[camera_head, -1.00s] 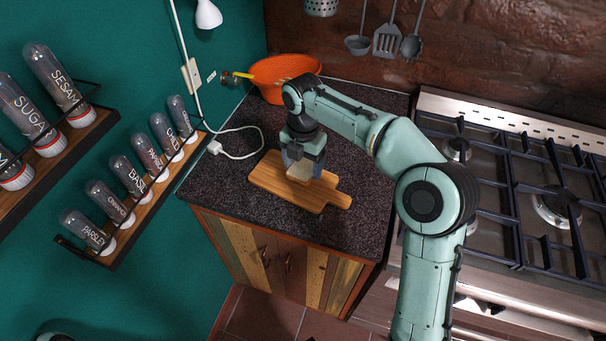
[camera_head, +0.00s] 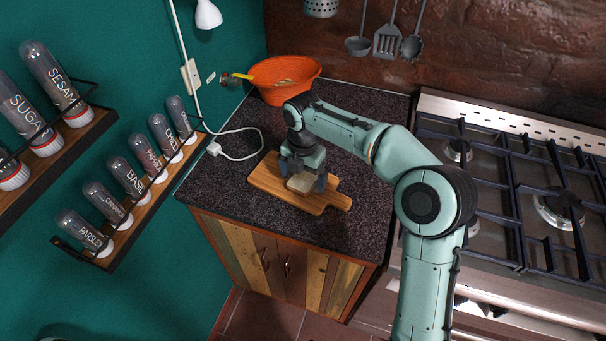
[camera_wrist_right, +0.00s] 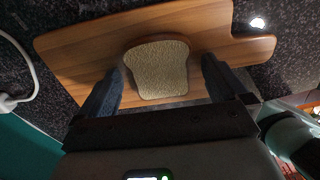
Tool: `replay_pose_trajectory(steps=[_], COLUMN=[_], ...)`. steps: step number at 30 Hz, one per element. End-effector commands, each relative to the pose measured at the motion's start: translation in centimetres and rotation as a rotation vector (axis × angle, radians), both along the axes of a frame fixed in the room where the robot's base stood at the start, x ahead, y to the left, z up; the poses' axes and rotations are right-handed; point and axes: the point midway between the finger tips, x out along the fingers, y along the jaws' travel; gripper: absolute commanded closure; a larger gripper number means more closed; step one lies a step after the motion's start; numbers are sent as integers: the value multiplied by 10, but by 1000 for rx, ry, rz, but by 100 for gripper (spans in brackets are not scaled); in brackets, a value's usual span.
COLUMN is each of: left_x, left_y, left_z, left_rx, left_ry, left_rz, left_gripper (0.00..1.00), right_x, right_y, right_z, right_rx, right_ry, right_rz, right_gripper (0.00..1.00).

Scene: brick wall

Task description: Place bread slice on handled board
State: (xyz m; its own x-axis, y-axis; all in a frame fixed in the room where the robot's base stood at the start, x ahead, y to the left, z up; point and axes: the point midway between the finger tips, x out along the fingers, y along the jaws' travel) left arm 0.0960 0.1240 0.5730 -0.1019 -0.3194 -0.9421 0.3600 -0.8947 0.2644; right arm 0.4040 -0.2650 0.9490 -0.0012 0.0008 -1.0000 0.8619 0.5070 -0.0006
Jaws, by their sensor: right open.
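The bread slice (camera_head: 300,184) lies on the wooden handled board (camera_head: 265,181) on the dark countertop. In the right wrist view the bread slice (camera_wrist_right: 157,69) lies flat on the board (camera_wrist_right: 82,47), between my spread fingers with a gap on both sides. My right gripper (camera_head: 304,180) is open just above the board, its fingers on either side of the slice; it also shows in the right wrist view (camera_wrist_right: 160,80). The board's handle (camera_head: 338,200) points right. My left gripper is not in view.
An orange bowl (camera_head: 285,78) stands at the back of the counter. A white cable (camera_head: 240,157) lies left of the board. A gas stove (camera_head: 520,190) is on the right. Shelves with spice jars (camera_head: 130,180) hang on the left wall. Counter space behind the board is clear.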

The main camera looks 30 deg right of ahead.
Motion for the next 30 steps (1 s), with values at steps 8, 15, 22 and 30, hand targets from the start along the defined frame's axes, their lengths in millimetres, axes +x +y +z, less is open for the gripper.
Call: replay_pose_trajectory(steps=[8,15,22,30], left_x=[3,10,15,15], left_y=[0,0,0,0], left_z=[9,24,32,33], left_rx=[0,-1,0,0], left_ry=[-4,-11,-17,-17], left_rz=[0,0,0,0], left_gripper=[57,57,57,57], right_x=[1,1,1,0], right_y=[0,0,0,0], right_z=[38,91,119,123], right_rx=[0,0,0,-1], right_ry=[-7,-4,-2,1], right_rz=[-1,0,0,0], right_gripper=[0,0,0,0])
